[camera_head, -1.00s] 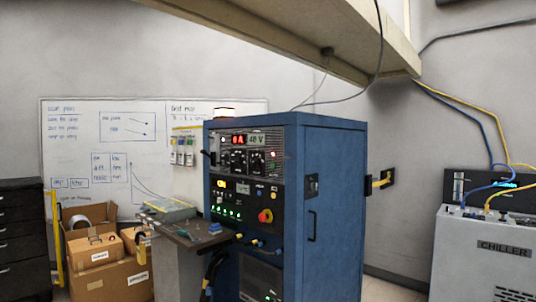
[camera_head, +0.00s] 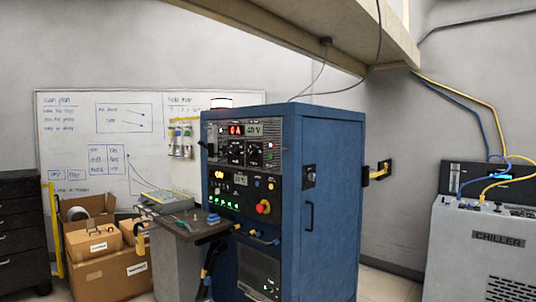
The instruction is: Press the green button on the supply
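The supply is a tall blue cabinet (camera_head: 333,200) in the middle of the head view, with its dark front panel facing left. Its upper panel has a lit red display reading "0 A" (camera_head: 236,130), a "40 V" display (camera_head: 254,130) and dark knobs. Small lights or buttons, one red (camera_head: 270,145), sit right of the knobs. A row of green lights (camera_head: 224,203) glows lower left. A red knob on a yellow base (camera_head: 263,207) is at the lower right. Which green spot is the button is too small to tell. My gripper is not in view.
A small shelf (camera_head: 206,233) with tools juts out before the cabinet's lower front. Cardboard boxes (camera_head: 108,275) and black drawers (camera_head: 22,240) stand left. A chiller (camera_head: 480,250) stands right. A beam (camera_head: 300,35) crosses overhead. A handle (camera_head: 309,216) is on the cabinet's side.

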